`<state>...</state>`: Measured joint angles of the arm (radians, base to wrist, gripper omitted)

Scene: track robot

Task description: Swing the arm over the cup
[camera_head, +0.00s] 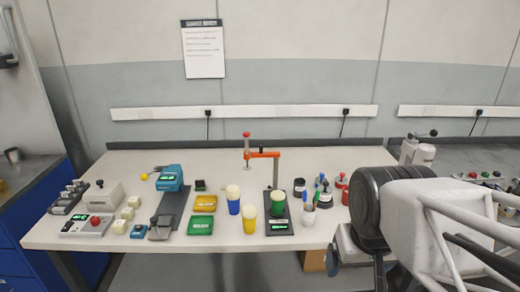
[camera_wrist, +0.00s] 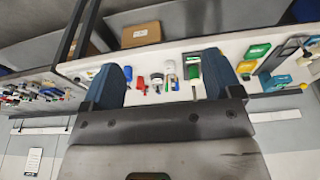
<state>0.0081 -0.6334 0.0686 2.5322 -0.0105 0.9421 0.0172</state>
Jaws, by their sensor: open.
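An orange swing arm (camera_head: 264,154) sits on a grey post at the back of the bench, with a red knob at its left end and a small grey foot hanging below it. It points left from the post. A green cup (camera_head: 278,203) with a pale top stands on a black pad (camera_head: 279,229) with a lit green display, in front of the post. The orange arm's free end is behind and left of this cup, not above it. My gripper, seen in the wrist view (camera_wrist: 165,78), is open, its two blue fingers apart and nothing visibly held.
A blue cup (camera_head: 233,206) and a yellow cup (camera_head: 250,218) stand left of the pad. Pens in a holder (camera_head: 309,210) and several small jars stand to its right. Green (camera_head: 201,225) and yellow (camera_head: 204,203) boxes lie further left. The bench's back middle is mostly clear.

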